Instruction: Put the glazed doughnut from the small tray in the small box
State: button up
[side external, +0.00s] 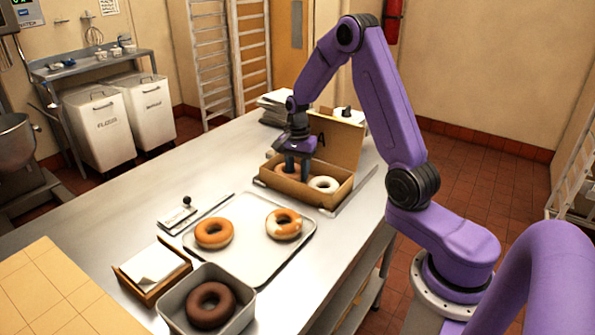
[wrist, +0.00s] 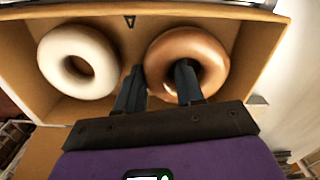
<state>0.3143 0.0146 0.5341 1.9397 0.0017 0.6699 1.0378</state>
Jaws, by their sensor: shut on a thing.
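A shiny brown glazed doughnut (side external: 281,169) is inside the open cardboard box (side external: 291,190), in its left part in the side view. My gripper (side external: 297,175) reaches down into the box and is shut on this doughnut. In the wrist view, one finger is in the hole of the glazed doughnut (wrist: 187,38) and the other is outside its ring. A white-iced doughnut (side external: 324,184) lies beside it in the box; the white doughnut also shows in the wrist view (wrist: 52,60). Whether the glazed doughnut touches the box floor, I cannot tell.
A grey tub (side external: 243,303) holds a chocolate doughnut (side external: 211,305). A wooden box of napkins (side external: 152,265) is beside it. The box's raised lid (side external: 338,141) stands behind my gripper.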

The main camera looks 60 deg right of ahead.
aim_at(297, 171)
jog(key=shift+f, duration=0.25)
jog(key=o, duration=1)
jog(key=shift+o, duration=0.2)
jog(key=shift+r, duration=0.1)
notch_tip(297, 171, up, 11)
jog(key=s+a+r+n, duration=0.25)
jog(key=a+n, duration=0.45)
jog(key=a, duration=0.4)
jog(key=s+a+f+n, duration=0.1)
jog(key=s+a+n, duration=0.4)
jog(key=s+n, duration=0.3)
jog(key=s+a+n, duration=0.5)
jog(key=s+a, duration=0.1)
jog(key=s, duration=0.3)
jog(key=s+d+f+n, duration=0.1)
jog(key=s+n, duration=0.7)
jog(key=s, duration=0.2)
jog(key=shift+s+f, duration=0.25)
jog(key=shift+s, duration=0.15)
